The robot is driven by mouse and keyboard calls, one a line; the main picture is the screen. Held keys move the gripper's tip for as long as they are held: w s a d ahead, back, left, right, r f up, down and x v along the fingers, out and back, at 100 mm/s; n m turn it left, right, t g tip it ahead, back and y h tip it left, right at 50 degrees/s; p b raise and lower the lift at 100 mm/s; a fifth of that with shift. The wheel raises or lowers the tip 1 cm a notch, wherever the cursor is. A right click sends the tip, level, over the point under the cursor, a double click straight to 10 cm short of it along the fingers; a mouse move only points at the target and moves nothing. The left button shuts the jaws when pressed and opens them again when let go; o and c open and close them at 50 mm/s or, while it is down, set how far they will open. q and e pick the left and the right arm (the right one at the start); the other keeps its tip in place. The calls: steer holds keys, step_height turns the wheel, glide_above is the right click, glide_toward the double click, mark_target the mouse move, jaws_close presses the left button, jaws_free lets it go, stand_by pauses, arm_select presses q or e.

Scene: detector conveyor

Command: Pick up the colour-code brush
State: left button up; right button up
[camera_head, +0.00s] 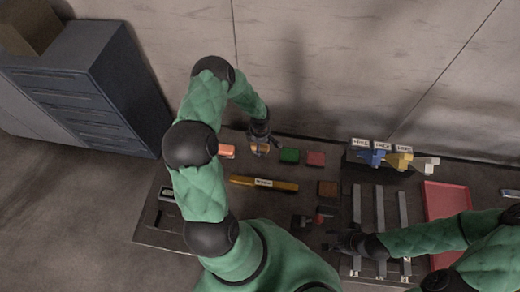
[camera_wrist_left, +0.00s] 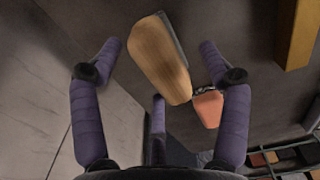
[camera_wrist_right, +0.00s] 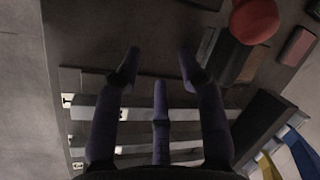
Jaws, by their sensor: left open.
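A brush with a tan wooden body (camera_wrist_left: 160,60) and a grey edge lies on the dark table in the left wrist view. In the head view only a small tan patch of it (camera_head: 258,151) shows, partly hidden by my left gripper (camera_head: 262,142). In the left wrist view my left gripper (camera_wrist_left: 160,47) is open, with its purple fingers apart on either side of the brush. I cannot tell whether they touch it. My right gripper (camera_head: 345,243) is open and empty over the pale rails; the right wrist view (camera_wrist_right: 158,55) shows its fingers spread.
An orange block (camera_head: 227,151) is close beside the brush. A green block (camera_head: 290,155) and a red block (camera_head: 316,158) lie to its right. A long yellow labelled bar (camera_head: 264,184) lies in front. A red tray (camera_head: 446,197) is at right. The wall stands close behind.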

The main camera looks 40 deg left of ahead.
arm_select(q)
steer(key=shift+w+f+b, duration=0.15)
steer(key=shift+f+b, duration=0.15)
steer(key=shift+f, duration=1.15)
steer(key=c, duration=1.3)
steer(key=shift+r, duration=0.2)
